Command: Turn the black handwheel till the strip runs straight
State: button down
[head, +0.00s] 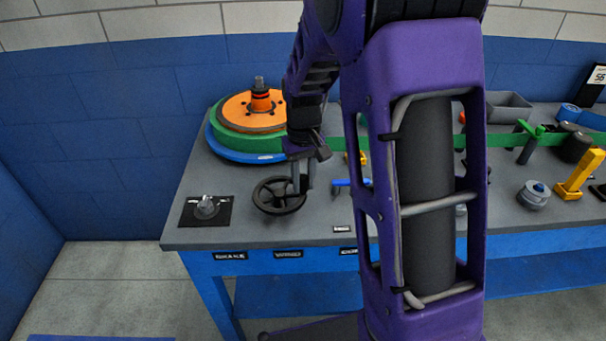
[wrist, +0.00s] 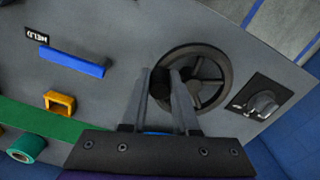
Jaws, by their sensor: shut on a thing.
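The black handwheel (head: 262,205) lies on the grey bench top near its front left. It also shows in the wrist view (wrist: 229,78). My gripper (head: 304,184) reaches down at the wheel's right side. In the wrist view my gripper (wrist: 162,82) has its two fingers around a dark knob at the wheel's rim, shut on it. The green strip (head: 338,143) comes off the reel with the orange disc (head: 238,113) and runs right along the bench. My arm hides its middle, so I cannot tell whether all of it is straight.
A grey knob on a black plate (head: 206,207) is left of the wheel. A blue handle (wrist: 75,63) and a yellow bracket (wrist: 60,102) lie nearby. Another yellow bracket (head: 578,176) and a grey tray (head: 509,106) are on the right. The bench front is clear left of my arm.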

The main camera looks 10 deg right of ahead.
jog(key=shift+s+a+m, duration=0.25)
jog(key=shift+s+m, duration=0.4)
jog(key=shift+m, duration=0.35)
jog(key=c, duration=0.7)
grip_release()
notch_tip(320, 180, up, 17)
jog(key=p, duration=0.3)
jog(key=shift+r, duration=0.2)
